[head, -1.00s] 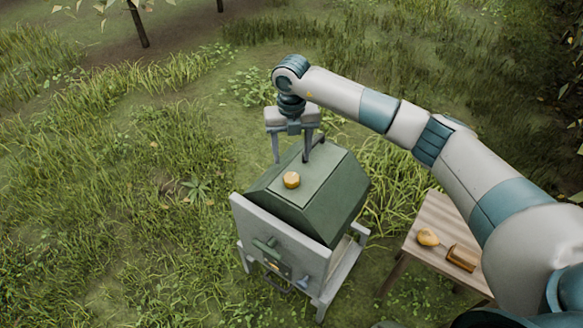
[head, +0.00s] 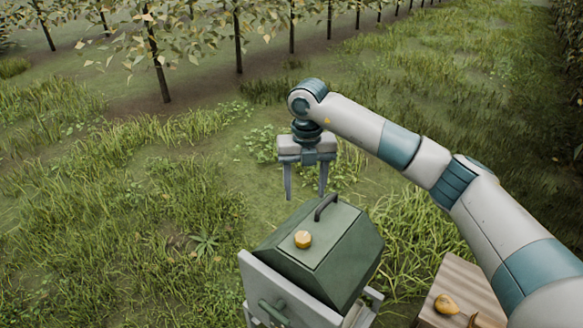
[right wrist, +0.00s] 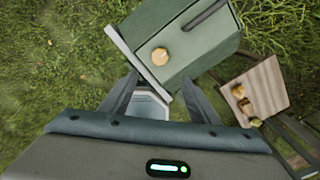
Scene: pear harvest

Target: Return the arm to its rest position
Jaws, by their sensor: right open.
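My right arm (head: 440,165) reaches in from the right in the head view. Its gripper (head: 306,196) points down, open and empty, above and behind the green box (head: 335,255). Its fingers also show in the right wrist view (right wrist: 160,90), apart with nothing between them. The green box has a dark handle (head: 326,206) and a round yellow knob (head: 303,239) on its lid. The lid is shut. My left gripper is not in view.
The green box stands on a grey frame (head: 262,288). A wooden table (head: 455,275) at the lower right holds a yellow pear (head: 446,304) and a brown object (right wrist: 247,107). Grass (head: 150,215) surrounds them, and a row of trees (head: 238,40) stands behind.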

